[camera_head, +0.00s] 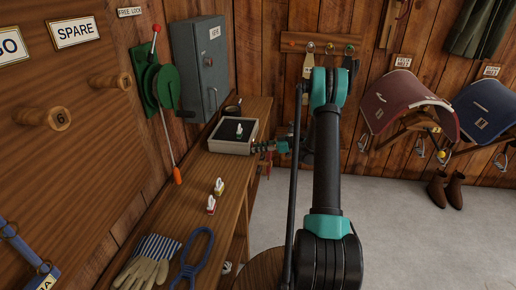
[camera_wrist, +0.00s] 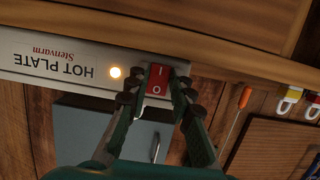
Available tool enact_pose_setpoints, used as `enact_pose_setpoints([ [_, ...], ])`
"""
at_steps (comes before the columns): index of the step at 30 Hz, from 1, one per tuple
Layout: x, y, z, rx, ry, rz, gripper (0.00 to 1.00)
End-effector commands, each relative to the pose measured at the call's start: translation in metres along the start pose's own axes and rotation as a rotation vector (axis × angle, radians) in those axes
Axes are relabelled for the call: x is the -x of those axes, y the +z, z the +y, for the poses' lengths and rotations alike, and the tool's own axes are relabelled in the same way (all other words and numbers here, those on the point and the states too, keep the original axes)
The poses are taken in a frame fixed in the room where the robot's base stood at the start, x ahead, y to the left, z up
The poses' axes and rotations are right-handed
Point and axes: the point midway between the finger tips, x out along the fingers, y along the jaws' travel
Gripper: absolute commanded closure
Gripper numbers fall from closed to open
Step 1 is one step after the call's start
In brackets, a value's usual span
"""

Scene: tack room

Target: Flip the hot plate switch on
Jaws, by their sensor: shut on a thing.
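The hot plate (camera_head: 228,148) is a pale box with a dark top at the far end of the wooden bench. In the wrist view its front panel (camera_wrist: 30,58) appears upside down, reading "HOT PLATE Stenvarm". A red rocker switch (camera_wrist: 158,80) marked I and O sits on that panel. A round indicator light (camera_wrist: 115,72) beside the switch glows. My gripper (camera_head: 260,146) is at the right side of the hot plate. In the wrist view my gripper's fingers (camera_wrist: 157,92) are closed in on both sides of the switch.
Two small tagged items (camera_head: 211,205) (camera_head: 219,187), gloves (camera_head: 150,262) and a blue looped tool (camera_head: 190,265) lie on the bench (camera_head: 190,222). A grey cabinet (camera_head: 205,75) and a green lever mechanism (camera_head: 162,85) are on the wall behind.

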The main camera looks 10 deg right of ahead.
Motion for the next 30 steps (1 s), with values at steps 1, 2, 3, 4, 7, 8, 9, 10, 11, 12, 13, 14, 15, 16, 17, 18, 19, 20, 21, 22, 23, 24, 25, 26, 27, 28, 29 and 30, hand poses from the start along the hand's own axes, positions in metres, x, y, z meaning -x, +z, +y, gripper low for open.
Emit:
enact_pose_setpoints([
  [1, -0.0001, 0.0026, 0.0008, 0.0, 0.001, 0.031, 1.0],
  [2, -0.0005, 0.0031, 0.0007, 0.0, 0.001, 0.049, 1.0],
  [3, -0.0007, 0.0032, 0.0005, 0.0, 0.001, 0.072, 1.0],
  [4, -0.0009, 0.0037, 0.0006, 0.0, 0.001, 0.086, 1.0],
  [7, -0.001, 0.0038, 0.0004, 0.001, 0.001, 0.12, 1.0],
  [8, -0.001, 0.0037, 0.0002, 0.001, 0.001, 0.126, 1.0],
  [9, -0.001, 0.0037, 0.0001, 0.001, 0.001, 0.131, 1.0],
  [10, -0.0009, 0.0037, 0.0001, 0.001, 0.001, 0.132, 1.0],
  [11, -0.0009, 0.0037, 0.0, 0.001, 0.001, 0.133, 1.0],
  [12, -0.0009, 0.0037, 0.0, 0.001, 0.001, 0.133, 1.0],
  [13, -0.0009, 0.0037, 0.0, 0.001, 0.001, 0.132, 1.0],
  [14, -0.0009, 0.0037, 0.0, 0.001, 0.001, 0.132, 1.0],
  [15, -0.0009, 0.0037, 0.0, 0.001, 0.001, 0.132, 1.0],
  [16, -0.0009, 0.0037, 0.0, 0.001, 0.001, 0.132, 1.0],
  [17, -0.0008, 0.0037, 0.0, 0.001, 0.001, 0.132, 1.0],
  [18, -0.0008, 0.0037, 0.0, 0.001, 0.001, 0.132, 0.76],
  [19, -0.0008, 0.0037, 0.0, 0.001, 0.001, 0.132, 0.72],
  [20, -0.0008, 0.0037, 0.0, 0.001, 0.001, 0.132, 0.68],
  [21, -0.0008, 0.0037, 0.0, 0.001, 0.001, 0.132, 0.63],
  [22, -0.0009, 0.0037, 0.0, 0.001, 0.001, 0.132, 0.59],
  [23, -0.0009, 0.0036, 0.0, 0.001, 0.001, 0.131, 0.57],
  [24, -0.0009, 0.0036, 0.0, 0.001, 0.001, 0.131, 0.57],
  [25, -0.0009, 0.0036, 0.0, 0.001, 0.001, 0.131, 0.57],
  [26, -0.0009, 0.0036, 0.0, 0.001, 0.001, 0.131, 0.57],
  [27, -0.0009, 0.0036, 0.0, 0.001, 0.001, 0.131, 0.57],
  [28, -0.0009, 0.0036, 0.0, 0.001, 0.001, 0.131, 0.57],
  [29, -0.001, 0.0036, 0.0, 0.001, 0.001, 0.131, 0.57],
  [30, -0.0009, 0.0036, 0.0, 0.001, 0.001, 0.131, 0.57],
])
